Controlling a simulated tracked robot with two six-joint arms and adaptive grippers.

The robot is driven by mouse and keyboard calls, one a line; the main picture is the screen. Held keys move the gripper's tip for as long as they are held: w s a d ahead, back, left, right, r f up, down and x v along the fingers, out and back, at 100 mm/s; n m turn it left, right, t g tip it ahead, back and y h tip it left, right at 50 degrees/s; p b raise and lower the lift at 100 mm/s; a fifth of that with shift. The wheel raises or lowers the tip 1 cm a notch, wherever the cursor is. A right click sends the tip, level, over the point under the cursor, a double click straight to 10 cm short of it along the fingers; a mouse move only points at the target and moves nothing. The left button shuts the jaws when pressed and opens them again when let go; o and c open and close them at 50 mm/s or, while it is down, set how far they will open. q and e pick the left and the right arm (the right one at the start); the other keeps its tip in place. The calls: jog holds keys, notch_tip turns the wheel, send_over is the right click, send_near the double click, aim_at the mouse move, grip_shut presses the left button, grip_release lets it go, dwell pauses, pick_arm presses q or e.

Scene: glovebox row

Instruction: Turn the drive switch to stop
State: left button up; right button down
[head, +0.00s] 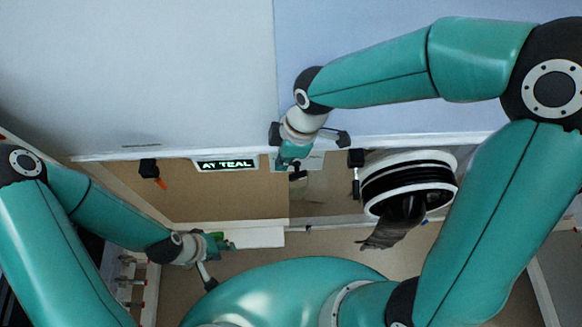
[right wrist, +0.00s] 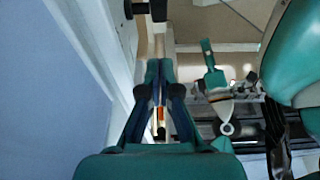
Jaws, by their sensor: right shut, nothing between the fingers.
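My right gripper (head: 292,158) is shut and empty. It points down in front of a small pale plate (head: 316,160) under the white front edge, and a small dark part (head: 297,175) shows just below its tips. Its closed fingers also show in the right wrist view (right wrist: 159,72). A black fitting with an orange lever (head: 160,183) hangs at the left; I cannot tell which of these parts is the drive switch. An orange piece (right wrist: 161,114) shows between the finger links in the right wrist view. My left gripper (head: 209,262) is low at the left, its fingertips unclear.
A lit sign reading "AT TEAL" (head: 225,164) hangs left of my right gripper. A black-and-white ringed port (head: 408,180) with a dark glove (head: 385,235) is at the right. A black bracket (head: 356,158) stands between them. A white ledge (head: 255,237) runs below.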

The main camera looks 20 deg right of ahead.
aim_at(290, 177)
pick_arm(q)
jog(key=shift+r, duration=0.2)
pick_arm(e)
jog(key=shift+s+d+f, duration=0.1)
jog(key=shift+d+f, duration=0.2)
jog(key=shift+f, duration=0.5)
jog(key=shift+s+d+f, duration=0.1)
jog(key=shift+d+f, duration=0.15)
jog(key=shift+f, duration=0.5)
jog(key=shift+s+d+f, duration=0.1)
jog(key=shift+d+f, duration=0.2)
jog(key=shift+f, duration=0.5)
jog(key=shift+a, duration=0.1)
